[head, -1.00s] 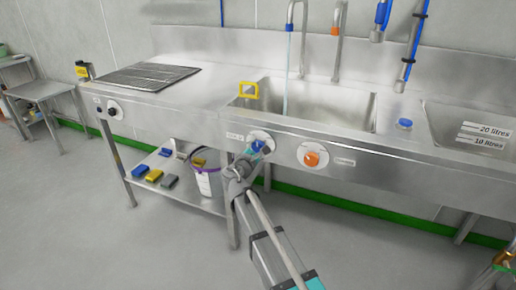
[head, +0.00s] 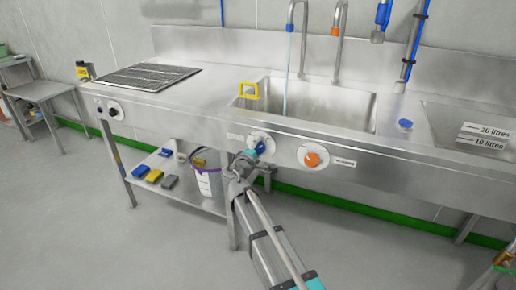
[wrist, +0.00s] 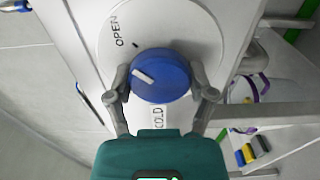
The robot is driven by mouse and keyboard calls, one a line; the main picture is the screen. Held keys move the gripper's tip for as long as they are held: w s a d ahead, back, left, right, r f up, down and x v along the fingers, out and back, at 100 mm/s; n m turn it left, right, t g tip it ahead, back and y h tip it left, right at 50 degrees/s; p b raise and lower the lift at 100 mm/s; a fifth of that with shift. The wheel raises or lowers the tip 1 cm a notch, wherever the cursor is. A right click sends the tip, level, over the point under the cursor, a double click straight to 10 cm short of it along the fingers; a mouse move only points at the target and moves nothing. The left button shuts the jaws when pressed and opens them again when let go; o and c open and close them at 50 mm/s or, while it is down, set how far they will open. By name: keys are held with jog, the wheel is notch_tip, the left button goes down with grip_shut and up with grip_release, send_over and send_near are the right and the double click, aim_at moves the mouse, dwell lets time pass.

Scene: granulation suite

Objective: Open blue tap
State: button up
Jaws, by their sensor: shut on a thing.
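The blue tap knob (wrist: 160,75) sits on a round white dial plate (wrist: 100,30) on the sink's front panel. The blue knob also shows in the head view (head: 261,147), partly hidden by my gripper. My gripper (wrist: 163,88) has one finger on each side of the knob and is shut on it. The knob's white pointer line points to the upper left, below and to the side of a small dark mark and the word OPEN. A COLD label lies below the knob. In the head view, a thin stream of water (head: 286,90) falls from the blue-banded spout (head: 289,28).
An orange tap knob (head: 312,159) is just right of the blue one. A yellow-framed sign (head: 249,91) stands at the basin (head: 350,105). A bucket (head: 208,182) and several coloured blocks rest on the lower shelf (head: 185,200).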

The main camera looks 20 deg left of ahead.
dwell(0.3)
jog(key=o, duration=1.1)
jog(key=shift+s, duration=0.15)
jog(key=s, duration=1.1)
jog(key=shift+s, duration=0.35)
